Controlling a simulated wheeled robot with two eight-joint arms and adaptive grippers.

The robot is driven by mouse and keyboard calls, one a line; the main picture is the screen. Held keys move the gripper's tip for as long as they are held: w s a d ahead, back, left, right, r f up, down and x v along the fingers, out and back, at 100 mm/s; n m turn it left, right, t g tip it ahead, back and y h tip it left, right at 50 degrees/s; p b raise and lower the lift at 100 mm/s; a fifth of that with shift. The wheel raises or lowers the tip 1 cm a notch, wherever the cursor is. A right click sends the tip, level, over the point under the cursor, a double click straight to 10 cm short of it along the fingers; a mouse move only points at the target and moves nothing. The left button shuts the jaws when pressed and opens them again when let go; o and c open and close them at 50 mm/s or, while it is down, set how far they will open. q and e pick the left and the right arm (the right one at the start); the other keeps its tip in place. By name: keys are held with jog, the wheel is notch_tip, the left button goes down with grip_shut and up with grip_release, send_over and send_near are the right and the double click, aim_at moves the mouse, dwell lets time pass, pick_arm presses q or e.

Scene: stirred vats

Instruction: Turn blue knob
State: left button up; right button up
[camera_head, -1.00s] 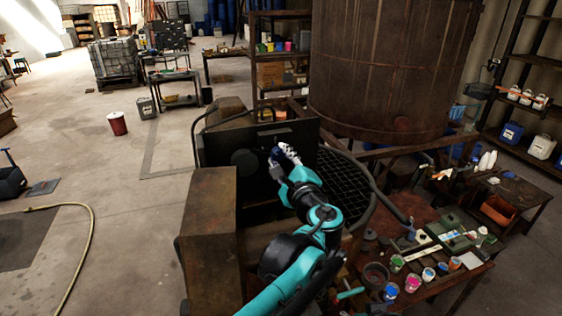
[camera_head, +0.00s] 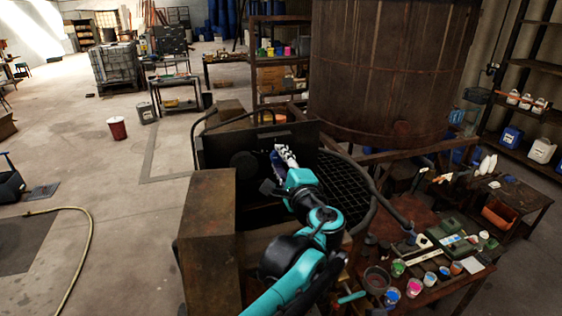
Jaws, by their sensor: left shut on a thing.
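The blue knob (camera_head: 278,150) is on the front of a dark control panel (camera_head: 222,150), left of the big rusty vat. Only a little of its blue shows, as my gripper covers most of it. My left gripper (camera_head: 284,155), with black-and-white fingers, reaches up to the panel from below. It is shut on the blue knob. The knob's exact angle is too small to read. My right gripper is not in view.
A rusty box (camera_head: 208,235) stands close to the left of my arm. A dark grate (camera_head: 343,190) and the vat (camera_head: 385,75) are at right. A table with paint pots (camera_head: 414,287) is at lower right. The floor at left is mostly open.

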pick_arm(q)
jog(key=o, duration=1.2)
jog(key=shift+c, duration=0.2)
jog(key=v, duration=1.2)
